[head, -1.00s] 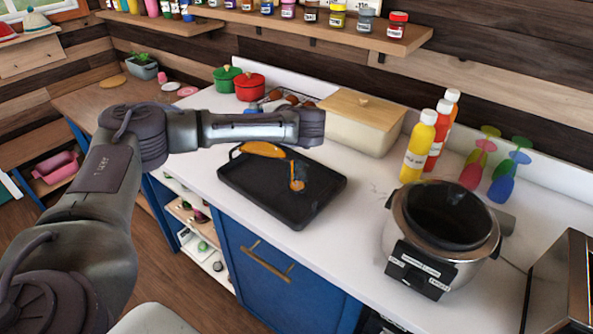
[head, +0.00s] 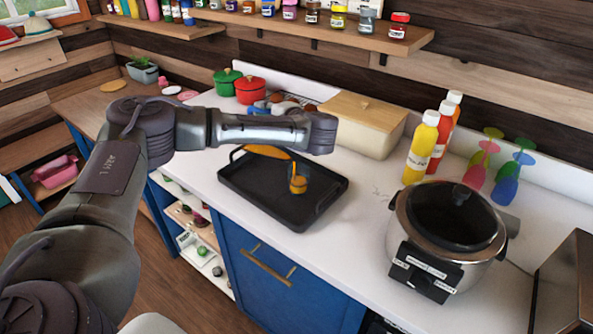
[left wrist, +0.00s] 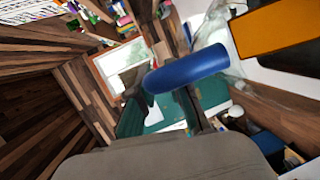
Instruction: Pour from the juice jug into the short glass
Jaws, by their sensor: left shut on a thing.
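In the head view the juice jug (head: 268,152) is tilted beyond my left arm, which hides much of it. Orange juice shows at its low side, and an orange stream runs down to the short glass (head: 298,186). The glass stands on the black tray (head: 240,190) with orange juice in it. In the left wrist view my left gripper (left wrist: 184,88) is shut on the jug's blue handle (left wrist: 187,70). The clear jug body with orange juice (left wrist: 275,32) shows at upper right there. My right gripper is not in view.
A cooker (head: 447,225) stands to the right of the tray. Juice and sauce bottles (head: 421,148), coloured goblets (head: 507,178) and a cream bread box (head: 360,125) stand behind. Red and green pots (head: 250,90) are at the back left. White counter is clear between tray and cooker.

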